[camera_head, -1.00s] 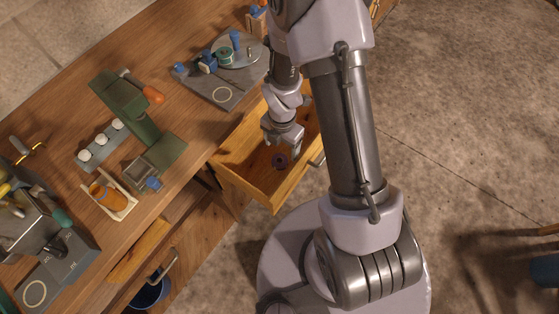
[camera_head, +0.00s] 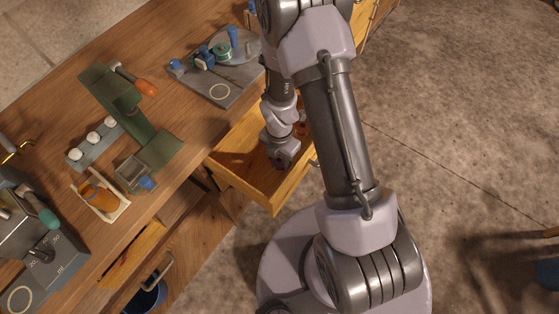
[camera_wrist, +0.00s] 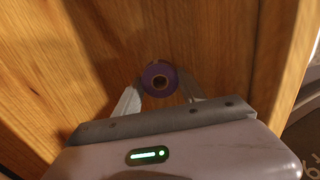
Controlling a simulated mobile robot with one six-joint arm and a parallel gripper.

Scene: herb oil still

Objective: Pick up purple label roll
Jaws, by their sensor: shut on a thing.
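The purple label roll (camera_wrist: 149,76) shows in the wrist view as a small purple ring with a tan core, against the wooden drawer floor. My gripper (camera_wrist: 162,88) has its two fingers on either side of the roll and is shut on it. In the head view my gripper (camera_head: 283,163) is down inside the open drawer (camera_head: 240,178). The roll is hidden behind the gripper there. I cannot tell whether the roll is off the drawer floor.
The drawer walls stand close around my gripper. On the bench are a green press (camera_head: 125,105), a grey plate with blue-topped parts (camera_head: 219,92), an amber bottle in a tray (camera_head: 100,197) and a grey machine (camera_head: 40,250). A blue bucket (camera_head: 148,296) stands below.

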